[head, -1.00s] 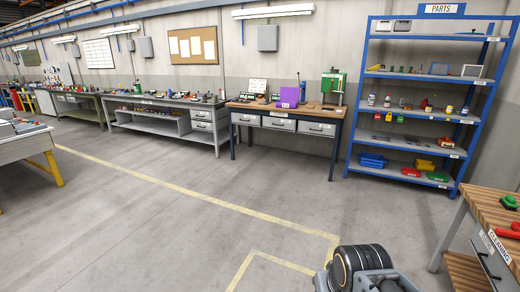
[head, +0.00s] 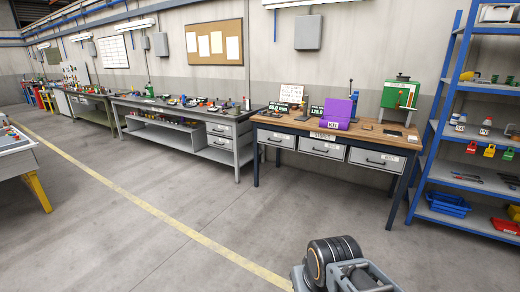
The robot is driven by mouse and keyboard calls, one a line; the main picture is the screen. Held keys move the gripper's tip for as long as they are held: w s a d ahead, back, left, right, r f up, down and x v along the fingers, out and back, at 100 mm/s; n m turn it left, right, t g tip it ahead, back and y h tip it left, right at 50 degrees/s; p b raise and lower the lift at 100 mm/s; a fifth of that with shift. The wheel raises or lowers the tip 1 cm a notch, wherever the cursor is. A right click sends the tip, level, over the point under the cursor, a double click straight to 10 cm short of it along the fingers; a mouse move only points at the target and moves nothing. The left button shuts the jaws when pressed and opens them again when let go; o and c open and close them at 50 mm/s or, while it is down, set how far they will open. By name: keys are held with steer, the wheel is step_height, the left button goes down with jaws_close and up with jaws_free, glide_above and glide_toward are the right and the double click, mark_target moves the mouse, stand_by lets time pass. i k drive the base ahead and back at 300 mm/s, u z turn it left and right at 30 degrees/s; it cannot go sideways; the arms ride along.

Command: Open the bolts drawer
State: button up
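The wooden-topped workbench (head: 268,121) stands against the back wall, right of centre. It has a left drawer (head: 276,140), a middle drawer (head: 322,149) and a right drawer (head: 376,160), all grey with dark handles and shut. The grey bench (head: 168,112) to its left has an upper drawer (head: 221,130) and a lower drawer (head: 221,143), also shut. The drawer labels are too small to read, so I cannot tell which is the bolts drawer. Part of my arm shows at the bottom, well short of the benches. My gripper is not in view.
A blue shelf rack (head: 431,130) with bins and bottles stands at the right. A purple stand (head: 337,113) and a green machine (head: 401,94) are on the wooden bench. A table with yellow legs (head: 38,190) is at the left edge. The floor ahead is clear.

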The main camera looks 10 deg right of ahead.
mark_target(392, 162)
steer(key=z, duration=0.2)
steer(key=i, duration=2.65)
steer(key=z, duration=1.05)
steer(key=i, duration=2.1)
steer(key=z, duration=1.05)
steer(key=i, duration=0.25)
steer(key=u, duration=0.15)
